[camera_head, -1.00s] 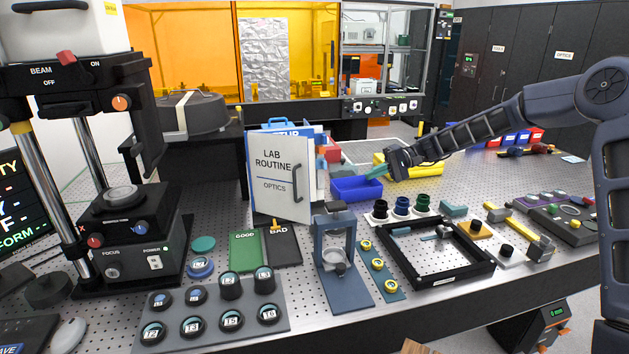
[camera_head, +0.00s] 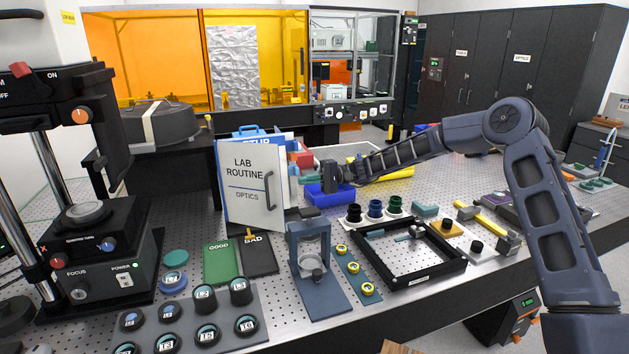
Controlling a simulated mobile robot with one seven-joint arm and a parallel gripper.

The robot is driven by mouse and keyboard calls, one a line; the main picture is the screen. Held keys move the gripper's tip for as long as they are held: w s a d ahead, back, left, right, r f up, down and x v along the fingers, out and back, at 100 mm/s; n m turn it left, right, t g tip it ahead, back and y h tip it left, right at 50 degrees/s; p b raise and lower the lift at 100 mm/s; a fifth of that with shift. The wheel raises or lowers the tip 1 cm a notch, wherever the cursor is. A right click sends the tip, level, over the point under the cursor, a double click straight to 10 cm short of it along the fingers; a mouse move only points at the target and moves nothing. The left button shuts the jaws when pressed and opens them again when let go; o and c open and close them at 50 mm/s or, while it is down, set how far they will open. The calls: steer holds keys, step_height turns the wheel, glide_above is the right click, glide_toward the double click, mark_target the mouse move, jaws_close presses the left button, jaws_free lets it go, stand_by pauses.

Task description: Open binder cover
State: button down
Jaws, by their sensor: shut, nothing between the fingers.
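The binder stands upright left of centre, its white front cover (camera_head: 250,210) marked LAB ROUTINE and OPTICS. A dark curved handle (camera_head: 269,191) runs up the cover's right side. Part of a white and blue panel shows behind the cover's right edge; how far the cover stands from it I cannot tell. My gripper (camera_head: 308,181) is to the right of the binder, pointing left toward it, with teal fingertips. It is shut and empty, apart from the handle in the picture. Its fingertips are small and partly hidden against the objects behind.
A blue bin (camera_head: 330,196) lies just below my gripper. A dark blue stand (camera_head: 315,270) and the green GOOD pad (camera_head: 221,262) are in front of the binder. A black square frame (camera_head: 410,255) lies to the right. A dark microscope-like instrument (camera_head: 85,255) stands at left.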

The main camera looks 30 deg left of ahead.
mark_target(274, 189)
steer(key=shift+s+a+r, duration=0.1)
steer(key=shift+s+a, duration=0.4)
steer(key=shift+s, duration=0.75)
steer(key=shift+s+a+r, duration=0.1)
steer(key=shift+s+a, duration=0.45)
steer(key=shift+s, duration=0.65)
steer(key=shift+s+a, duration=0.5)
steer(key=shift+s, duration=0.75)
steer(key=s+m+t+y, duration=0.1)
steer(key=s+t, duration=0.1)
steer(key=s, duration=0.7)
steer(key=shift+a+r, duration=0.25)
steer(key=shift+r, duration=0.2)
steer(key=shift+s, duration=0.1)
